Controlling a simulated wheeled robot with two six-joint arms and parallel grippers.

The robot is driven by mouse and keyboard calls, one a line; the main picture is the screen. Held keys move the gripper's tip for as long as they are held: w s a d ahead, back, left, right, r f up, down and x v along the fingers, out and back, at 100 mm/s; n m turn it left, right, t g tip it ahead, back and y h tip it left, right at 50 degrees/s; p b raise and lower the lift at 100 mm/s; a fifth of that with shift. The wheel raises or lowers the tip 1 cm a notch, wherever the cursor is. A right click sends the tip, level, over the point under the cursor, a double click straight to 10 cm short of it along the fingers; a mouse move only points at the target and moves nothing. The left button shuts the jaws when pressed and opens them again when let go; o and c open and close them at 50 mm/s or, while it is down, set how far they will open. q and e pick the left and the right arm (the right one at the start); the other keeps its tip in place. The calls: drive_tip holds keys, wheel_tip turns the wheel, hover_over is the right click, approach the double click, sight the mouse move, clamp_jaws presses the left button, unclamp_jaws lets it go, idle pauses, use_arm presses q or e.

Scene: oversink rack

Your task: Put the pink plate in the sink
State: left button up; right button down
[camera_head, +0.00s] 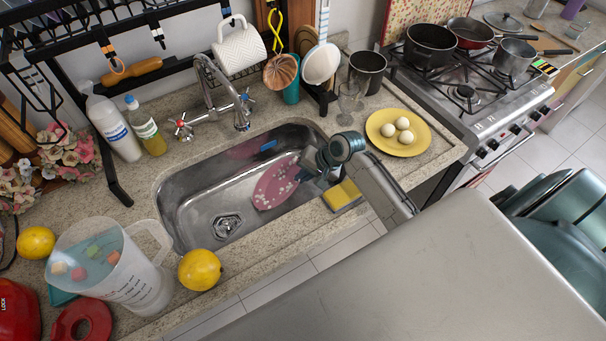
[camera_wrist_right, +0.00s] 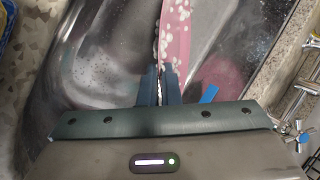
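The pink plate (camera_head: 272,188) with white spots is inside the metal sink (camera_head: 183,205), tilted on edge in its right half. It also shows in the right wrist view (camera_wrist_right: 176,32) as a narrow pink band, seen nearly edge-on. My right gripper (camera_head: 308,170) reaches into the sink from the right. In the wrist view its two blue fingers (camera_wrist_right: 160,84) are closed on the near edge of the plate. Whether the plate touches the sink floor is hard to tell. My left gripper is not in view.
The faucet (camera_head: 212,90) stands behind the sink. A yellow sponge (camera_head: 342,194) lies at its front right rim. A yellow plate with eggs (camera_head: 381,137) and a glass (camera_head: 347,101) stand to the right. A pitcher (camera_head: 140,285) and yellow fruit (camera_head: 200,270) stand front left.

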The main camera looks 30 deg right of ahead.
drive_tip(key=c, duration=1.7)
unclamp_jaws()
drive_tip(key=shift+c, duration=0.2)
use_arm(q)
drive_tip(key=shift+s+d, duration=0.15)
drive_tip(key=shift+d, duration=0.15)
use_arm(e)
drive_tip(key=shift+o, duration=0.5)
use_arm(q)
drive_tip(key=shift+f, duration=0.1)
